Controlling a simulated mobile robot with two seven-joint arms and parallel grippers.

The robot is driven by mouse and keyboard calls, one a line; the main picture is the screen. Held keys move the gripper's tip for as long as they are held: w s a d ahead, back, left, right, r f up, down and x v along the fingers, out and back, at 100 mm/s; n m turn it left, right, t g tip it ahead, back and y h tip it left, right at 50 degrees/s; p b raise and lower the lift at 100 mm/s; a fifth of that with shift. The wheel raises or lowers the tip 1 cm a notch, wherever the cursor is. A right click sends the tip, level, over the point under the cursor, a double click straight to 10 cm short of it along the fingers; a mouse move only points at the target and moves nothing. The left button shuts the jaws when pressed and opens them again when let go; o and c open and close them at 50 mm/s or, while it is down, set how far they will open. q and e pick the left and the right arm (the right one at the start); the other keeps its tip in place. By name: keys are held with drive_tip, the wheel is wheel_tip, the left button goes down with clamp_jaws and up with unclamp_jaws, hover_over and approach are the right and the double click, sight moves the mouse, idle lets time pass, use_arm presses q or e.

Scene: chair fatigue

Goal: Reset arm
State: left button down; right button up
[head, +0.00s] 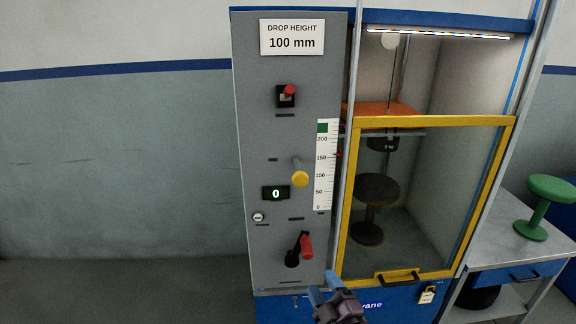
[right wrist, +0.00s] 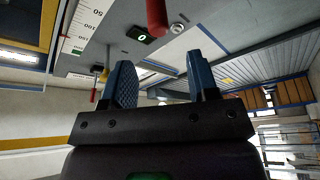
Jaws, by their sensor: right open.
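My right gripper (head: 323,288) is at the bottom of the grey control panel (head: 290,140) in the head view. Its blue fingers are apart, with nothing between them. Just above it is a lever with a red handle (head: 306,246) and a black pivot. In the right wrist view a red handle (right wrist: 156,17) shows beyond the open fingers (right wrist: 160,82), apart from them. A yellow knob (head: 300,179) sticks out beside the height scale (head: 322,165). A red switch (head: 289,91) sits higher up. The display (head: 276,193) reads 0. My left gripper is out of view.
A yellow-framed clear door (head: 430,200) covers the test bay, with a black stool (head: 375,200) inside. A padlock (head: 427,294) hangs below the door. A green stool (head: 545,205) stands on a side table (head: 490,240) at right. The floor left of the panel is clear.

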drive_tip(key=s+d+f+m+g+h, duration=0.2)
drive_tip(key=s+d+f+m, duration=0.2)
drive_tip(key=s, duration=0.5)
drive_tip(key=s+d+f+m+g+h, duration=0.3)
drive_tip(key=s+d+f+m, duration=0.1)
drive_tip(key=s+d, duration=0.3)
drive_tip(key=s+d+f+m+g+h, duration=0.2)
drive_tip(key=s+d+f+m+g, duration=0.1)
drive_tip(key=s, duration=0.8)
drive_tip(key=d+f+m, duration=0.1)
drive_tip(key=d+m, duration=0.1)
drive_tip(key=m, duration=0.1)
drive_tip(key=shift+s+d, duration=0.25)
drive_tip(key=shift+d, duration=0.15)
